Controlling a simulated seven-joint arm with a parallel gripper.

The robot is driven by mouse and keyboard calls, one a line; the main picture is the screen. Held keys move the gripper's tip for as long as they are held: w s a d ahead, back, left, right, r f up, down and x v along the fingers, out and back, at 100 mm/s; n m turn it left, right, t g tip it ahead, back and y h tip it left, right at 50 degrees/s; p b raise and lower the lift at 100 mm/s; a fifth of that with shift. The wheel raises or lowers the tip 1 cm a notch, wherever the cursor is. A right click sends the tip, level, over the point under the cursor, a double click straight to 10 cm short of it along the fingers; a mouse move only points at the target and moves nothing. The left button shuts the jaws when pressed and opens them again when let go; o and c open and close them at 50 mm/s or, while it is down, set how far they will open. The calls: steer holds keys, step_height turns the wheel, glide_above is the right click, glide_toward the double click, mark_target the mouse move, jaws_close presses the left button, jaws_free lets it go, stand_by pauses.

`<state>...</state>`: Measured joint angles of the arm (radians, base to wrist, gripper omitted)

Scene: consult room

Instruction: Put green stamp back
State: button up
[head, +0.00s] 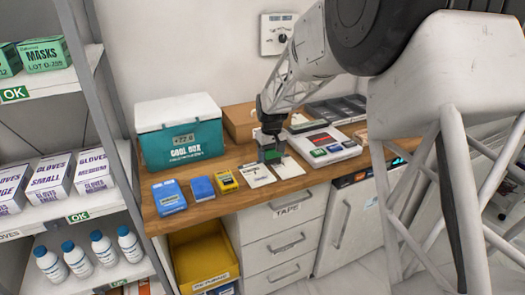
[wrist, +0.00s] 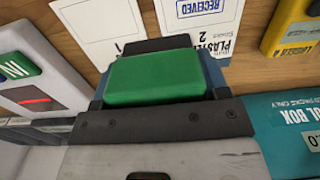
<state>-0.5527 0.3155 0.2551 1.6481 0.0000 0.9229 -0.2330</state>
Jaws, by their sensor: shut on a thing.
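My gripper (head: 270,150) is shut on the green stamp (wrist: 155,79), a green block with a blue-grey edge showing at its sides. In the head view the fingers hide most of the stamp, above the cards at the counter's front edge. In the wrist view the stamp sits between the dark finger pads, with white cards (wrist: 98,22) beyond it. One card bears a blue RECEIVED mark. A white tray (head: 340,154) with a red-and-dark panel and small green and blue blocks stands right of my gripper; its edge also shows in the wrist view (wrist: 62,88).
Blue boxes (head: 168,197) and a yellow device (head: 225,181) lie left of the cards. Dark trays (head: 335,109) and a brown box (head: 240,123) are behind. Shelves border the left side.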

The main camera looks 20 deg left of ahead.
steer(key=shift+w+a+f, duration=0.25)
steer(key=shift+w+a, duration=1.15)
steer(key=shift+w, duration=0.9)
steer(key=shift+w+a+f, duration=0.25)
steer(key=shift+w+a, duration=1.1)
steer(key=shift+w, duration=0.9)
steer(key=shift+w+a+f, duration=0.25)
steer(key=shift+w+a, duration=1.15)
steer(key=shift+w, duration=0.9)
steer(key=shift+f, duration=1.7)
steer(key=shift+f, duration=0.15)
steer(key=o, duration=0.7)
steer(key=shift+o, duration=0.2)
